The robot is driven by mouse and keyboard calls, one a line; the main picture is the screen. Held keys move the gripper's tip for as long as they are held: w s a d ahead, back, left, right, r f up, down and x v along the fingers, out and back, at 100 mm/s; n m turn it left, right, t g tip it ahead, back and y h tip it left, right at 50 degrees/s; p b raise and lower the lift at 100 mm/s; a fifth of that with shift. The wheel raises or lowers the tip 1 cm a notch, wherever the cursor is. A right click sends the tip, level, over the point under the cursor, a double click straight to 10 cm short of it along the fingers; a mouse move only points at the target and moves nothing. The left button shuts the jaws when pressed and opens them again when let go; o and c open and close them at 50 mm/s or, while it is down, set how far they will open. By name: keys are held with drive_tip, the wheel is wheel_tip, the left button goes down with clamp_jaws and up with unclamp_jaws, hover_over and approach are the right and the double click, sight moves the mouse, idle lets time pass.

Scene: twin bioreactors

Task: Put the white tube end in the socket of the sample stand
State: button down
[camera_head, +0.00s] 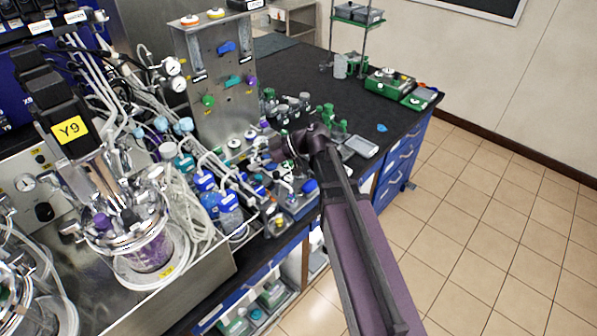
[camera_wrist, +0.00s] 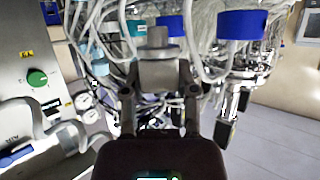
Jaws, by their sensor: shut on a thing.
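My gripper (camera_head: 270,149) reaches in from the right in the head view, over the crowded front of the bench. In the head view this held piece is too small to make out. The sample stand and its socket cannot be told apart for certain among the crowded fittings.
A metal panel (camera_head: 218,85) with coloured knobs stands behind the gripper. Blue-capped bottles (camera_head: 229,202) and loose tubing crowd the left. A glass reactor vessel (camera_head: 148,245) stands at front left. Green-capped bottles (camera_head: 338,127) stand beyond the arm. The black bench top (camera_head: 300,72) is clearer behind.

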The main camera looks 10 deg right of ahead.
drive_tip(key=shift+w, duration=0.45)
drive_tip(key=shift+d+f+b, duration=0.4)
drive_tip(key=shift+f+b, duration=0.15)
drive_tip(key=shift+b, duration=0.05)
drive_tip(key=w+d+f+m+t+h+b, duration=0.1)
drive_tip(key=d+f+m+t+b, duration=0.4)
drive_tip(key=d+f+b, duration=1)
drive_tip(key=shift+w+d+t+h, duration=0.2)
drive_tip(key=shift+d+t+h, duration=0.35)
drive_tip(key=shift+d, duration=0.25)
drive_tip(key=w, duration=0.5)
drive_tip(key=w+a+f, duration=0.1)
drive_tip(key=w, duration=0.3)
drive_tip(key=w+b, duration=0.1)
drive_tip(key=w, duration=0.4)
drive_tip(key=shift+w+a+f, duration=0.15)
drive_tip(key=shift+w+a, duration=0.05)
drive_tip(key=shift+w, duration=0.15)
drive_tip(key=shift+w, duration=0.1)
